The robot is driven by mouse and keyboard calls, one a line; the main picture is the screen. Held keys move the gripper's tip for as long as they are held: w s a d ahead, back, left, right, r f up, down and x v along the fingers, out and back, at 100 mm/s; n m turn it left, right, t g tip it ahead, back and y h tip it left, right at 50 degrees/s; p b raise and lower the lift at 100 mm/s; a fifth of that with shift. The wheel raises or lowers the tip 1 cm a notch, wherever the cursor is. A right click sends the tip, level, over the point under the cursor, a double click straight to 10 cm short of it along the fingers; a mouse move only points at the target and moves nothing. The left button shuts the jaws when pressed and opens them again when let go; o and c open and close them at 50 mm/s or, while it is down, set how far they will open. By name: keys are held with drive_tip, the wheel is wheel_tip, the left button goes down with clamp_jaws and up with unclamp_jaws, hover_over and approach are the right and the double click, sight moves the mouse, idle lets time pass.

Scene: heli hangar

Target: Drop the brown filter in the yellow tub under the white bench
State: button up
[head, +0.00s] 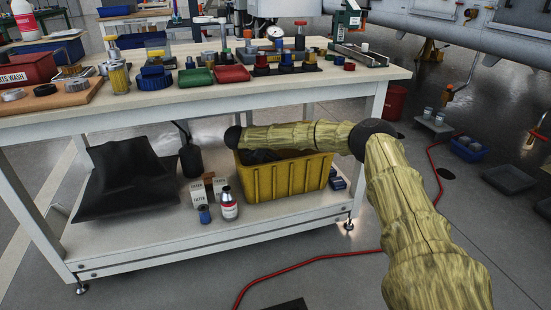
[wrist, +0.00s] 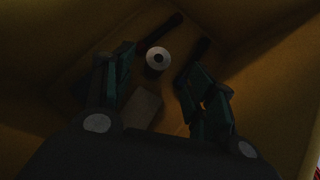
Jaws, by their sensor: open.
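The yellow tub (head: 285,182) stands on the lower shelf of the white bench (head: 215,112). My forearm reaches in under the bench top, above the tub. In the wrist view the tub's yellow walls (wrist: 265,70) surround my gripper (wrist: 157,62), and its dark fingers are spread open. Beyond and between the fingertips lies a round thing with a pale face and dark centre (wrist: 158,58), apart from both fingers. A dull brownish block (wrist: 142,105) lies nearer the palm. The picture is too dark to tell which of these is the brown filter.
Left of the tub on the shelf are small boxes (head: 197,192), a white-and-red bottle (head: 228,204), a dark can (head: 191,160) and a black bag (head: 128,180). The bench top above is crowded with parts. A red hose (head: 310,262) crosses the floor in front.

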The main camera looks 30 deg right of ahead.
drive_tip(key=shift+p+v, duration=0.45)
drive_tip(key=shift+v, duration=1.2)
